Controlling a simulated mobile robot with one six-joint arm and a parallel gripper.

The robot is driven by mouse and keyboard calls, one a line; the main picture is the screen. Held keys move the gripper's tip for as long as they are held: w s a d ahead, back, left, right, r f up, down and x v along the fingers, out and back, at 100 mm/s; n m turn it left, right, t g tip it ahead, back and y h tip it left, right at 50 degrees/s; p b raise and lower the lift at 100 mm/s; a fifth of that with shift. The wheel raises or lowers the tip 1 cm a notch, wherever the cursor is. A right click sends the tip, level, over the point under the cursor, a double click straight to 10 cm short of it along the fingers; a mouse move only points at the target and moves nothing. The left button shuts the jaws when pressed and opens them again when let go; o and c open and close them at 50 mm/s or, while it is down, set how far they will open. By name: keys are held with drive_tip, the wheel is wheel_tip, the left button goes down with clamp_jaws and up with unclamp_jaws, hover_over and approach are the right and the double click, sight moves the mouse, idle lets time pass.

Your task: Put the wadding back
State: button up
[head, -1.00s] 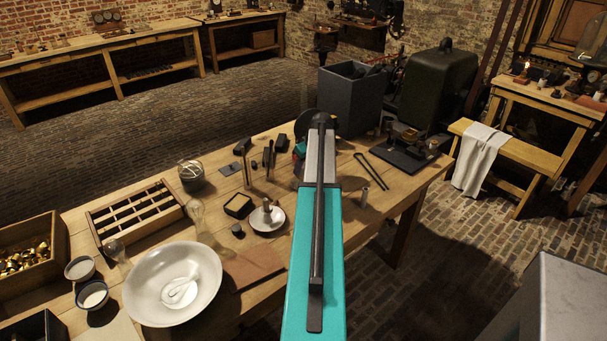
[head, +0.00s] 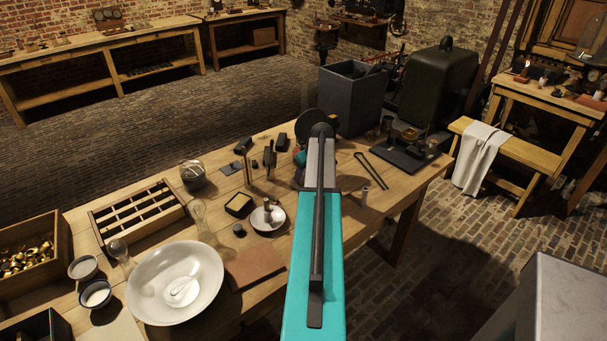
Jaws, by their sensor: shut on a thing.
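My teal arm (head: 314,260) reaches away over the bench, and its far end hides my gripper, so I cannot see the jaws or what they hold. A small red and teal part of my wrist shows at the arm's left side. I cannot pick out the wadding for certain. A wide white bowl (head: 148,298) at the front left has a pale shape (head: 182,291) in it, too unclear to name. A round glass jar (head: 193,176) with dark and pale contents stands behind it.
A slotted wooden rack (head: 137,212), a white dish (head: 267,217), a brown board (head: 253,267) and a dark square tin (head: 239,205) share the wooden bench. Clear glass vessels stand near the bowl. Black tongs (head: 371,171) lie right of my arm. A grey bin (head: 350,98) stands behind.

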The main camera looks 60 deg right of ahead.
drive_tip(key=shift+f, duration=0.15)
drive_tip(key=o, duration=1)
drive_tip(key=shift+r, duration=0.2)
drive_tip(key=b+v, duration=0.2)
drive_tip(key=v, duration=1)
